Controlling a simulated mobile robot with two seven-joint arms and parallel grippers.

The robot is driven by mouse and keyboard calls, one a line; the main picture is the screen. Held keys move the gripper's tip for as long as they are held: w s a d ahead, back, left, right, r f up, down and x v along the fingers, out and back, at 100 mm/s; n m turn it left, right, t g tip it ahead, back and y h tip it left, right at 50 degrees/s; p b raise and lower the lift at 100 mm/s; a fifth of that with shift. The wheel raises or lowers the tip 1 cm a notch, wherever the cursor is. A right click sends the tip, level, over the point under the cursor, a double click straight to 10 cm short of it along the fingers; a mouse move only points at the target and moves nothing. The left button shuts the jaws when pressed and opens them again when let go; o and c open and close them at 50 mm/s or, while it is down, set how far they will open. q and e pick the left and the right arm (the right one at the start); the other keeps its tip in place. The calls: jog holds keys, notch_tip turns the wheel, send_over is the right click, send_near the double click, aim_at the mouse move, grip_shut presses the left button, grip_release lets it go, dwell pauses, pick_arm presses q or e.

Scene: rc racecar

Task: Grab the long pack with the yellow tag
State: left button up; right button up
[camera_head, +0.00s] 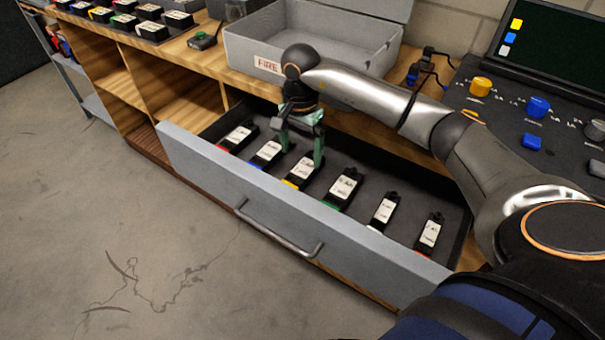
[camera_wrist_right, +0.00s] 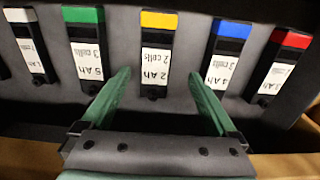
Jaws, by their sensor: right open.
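The long pack with the yellow tag (camera_head: 301,171) lies in the open drawer, in the middle of a row of black packs with white labels. In the right wrist view the yellow-tagged pack (camera_wrist_right: 157,55) is upright in the picture, labelled 2 Ah, 2 cells. My right gripper (camera_head: 303,160) is over the drawer, with its green fingers spread above and around this pack. In the right wrist view the open fingers (camera_wrist_right: 160,85) point to either side of the pack, with a gap on both sides. My left gripper is not in view.
A green-tagged pack (camera_wrist_right: 85,50) and a blue-tagged pack (camera_wrist_right: 226,55) lie on either side. The drawer front (camera_head: 230,190) has a metal handle. A grey box (camera_head: 245,52) marked FIRE stands on the wooden bench behind. A control panel (camera_head: 510,115) is at right.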

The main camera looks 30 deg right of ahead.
aim_at(302, 170)
jog(key=f, duration=0.2)
jog(key=s+f, duration=0.1)
jog(key=f, duration=0.1)
jog(key=shift+w+f, duration=0.1)
jog(key=shift+f, duration=0.45)
jog(key=shift+c, duration=0.4)
grip_shut()
jog(key=shift+r, duration=0.1)
